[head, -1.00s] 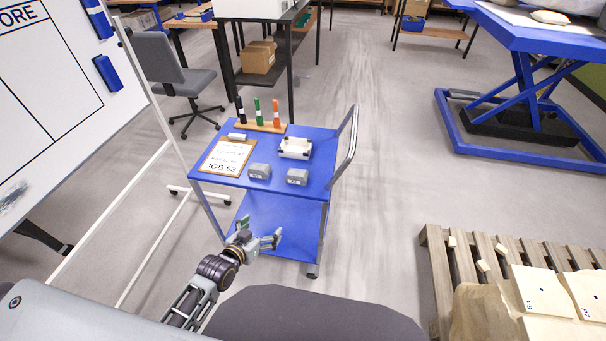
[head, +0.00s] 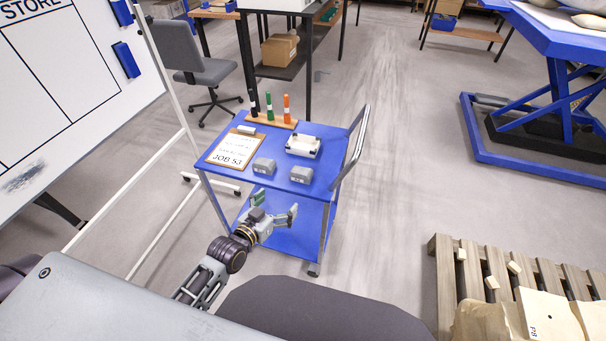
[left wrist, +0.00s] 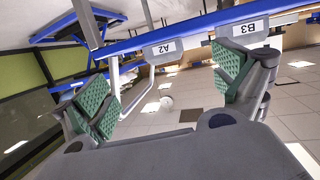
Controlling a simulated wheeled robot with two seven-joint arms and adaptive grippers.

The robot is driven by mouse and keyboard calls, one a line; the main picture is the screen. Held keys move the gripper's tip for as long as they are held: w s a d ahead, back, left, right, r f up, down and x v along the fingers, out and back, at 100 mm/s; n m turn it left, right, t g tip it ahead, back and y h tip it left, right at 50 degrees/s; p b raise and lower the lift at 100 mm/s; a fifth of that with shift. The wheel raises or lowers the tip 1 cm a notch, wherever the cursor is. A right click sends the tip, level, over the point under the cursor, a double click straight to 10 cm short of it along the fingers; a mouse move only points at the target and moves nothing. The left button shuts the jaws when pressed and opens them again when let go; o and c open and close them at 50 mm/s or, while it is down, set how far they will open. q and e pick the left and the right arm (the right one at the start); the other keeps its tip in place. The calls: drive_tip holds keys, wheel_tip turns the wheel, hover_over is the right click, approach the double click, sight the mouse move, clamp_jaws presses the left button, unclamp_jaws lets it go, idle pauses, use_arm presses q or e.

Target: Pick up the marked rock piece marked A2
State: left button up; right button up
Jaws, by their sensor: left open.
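The rock piece marked A2 (left wrist: 163,49) shows its white label in the left wrist view, which looks upside down. Beside it is a like grey piece marked B3 (left wrist: 249,30). In the head view both sit on the blue cart top near its front edge. Judging by the reversed wrist view, A2 is the right grey piece (head: 301,175) and B3 the left one (head: 264,166). My left gripper (head: 275,207) is open and empty, just in front of the cart, apart from both pieces. Its green-padded fingers also show in the left wrist view (left wrist: 166,85).
On the cart top (head: 223,172) are a clipboard (head: 233,150) reading JOB 53, a white tray-like item (head: 303,147) and a rack of markers (head: 272,121). The cart's handle (head: 352,150) rises at right. A whiteboard stands left, a pallet (head: 470,272) lower right. Floor between is clear.

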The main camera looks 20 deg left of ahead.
use_arm(q)
drive_tip(key=shift+w+a+r+t, duration=0.1)
drive_tip(key=shift+r+t, duration=0.2)
drive_tip(key=shift+r, duration=0.15)
drive_tip(key=shift+w, duration=0.1)
approach(298, 177)
drive_tip(key=shift+f+x, duration=0.2)
drive_tip(key=shift+x, duration=2.35)
drive_tip(key=shift+w, duration=0.1)
drive_tip(key=shift+r+x, duration=0.15)
drive_tip(key=shift+x, duration=0.55)
drive_tip(key=shift+r+x, duration=0.1)
drive_tip(key=shift+x, duration=1.75)
